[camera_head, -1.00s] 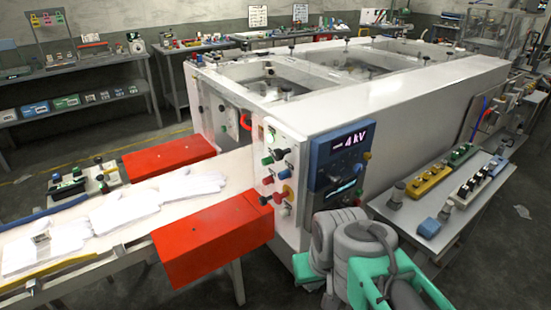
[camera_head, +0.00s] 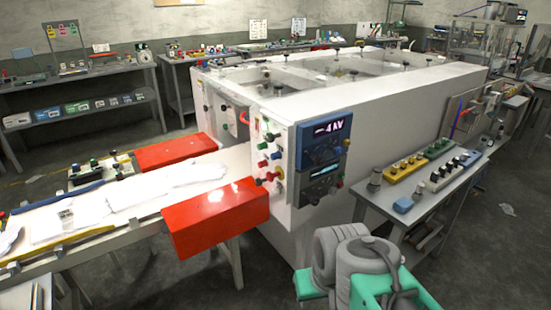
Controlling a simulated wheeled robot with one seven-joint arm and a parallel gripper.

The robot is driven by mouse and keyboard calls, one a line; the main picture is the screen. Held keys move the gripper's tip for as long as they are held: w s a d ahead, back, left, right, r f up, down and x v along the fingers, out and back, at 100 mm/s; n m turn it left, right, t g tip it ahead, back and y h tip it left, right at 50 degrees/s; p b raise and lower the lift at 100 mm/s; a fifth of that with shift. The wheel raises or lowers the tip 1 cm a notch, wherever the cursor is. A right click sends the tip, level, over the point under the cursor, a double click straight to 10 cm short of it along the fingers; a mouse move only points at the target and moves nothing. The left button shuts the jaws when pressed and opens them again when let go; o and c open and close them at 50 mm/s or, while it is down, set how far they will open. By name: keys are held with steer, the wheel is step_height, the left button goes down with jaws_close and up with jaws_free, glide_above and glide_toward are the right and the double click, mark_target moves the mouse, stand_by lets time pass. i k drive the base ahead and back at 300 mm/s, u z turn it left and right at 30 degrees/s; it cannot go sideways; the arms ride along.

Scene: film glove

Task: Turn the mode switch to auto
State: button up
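The white machine (camera_head: 400,110) stands in the middle of the head view. Its near end carries a control panel (camera_head: 268,140) with several coloured knobs and buttons, among them a red one on a yellow base (camera_head: 268,178), a green one (camera_head: 263,146) and black ones. The mode switch cannot be told apart from these, and no labels are legible. To the right of them is a blue display unit (camera_head: 323,142) reading about "-4 kV", with a second dark unit (camera_head: 322,183) below. My grey and green arm is folded at the bottom, right of centre, apart from the panel. No gripper fingers show.
Red guards (camera_head: 215,217) flank the conveyor (camera_head: 130,222), which carries white gloves. A side table (camera_head: 376,207) with yellow, green and blue boxes stands to the right. Shelving (camera_head: 80,105) stands at the back left. Dark floor shows between the machine's end and my arm.

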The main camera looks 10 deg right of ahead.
mark_target(270, 137)
steer(key=z, duration=0.1)
steer(key=k, duration=0.4)
steer(key=u, duration=1.4)
steer(key=i, duration=1.75)
steer(key=z, duration=0.6)
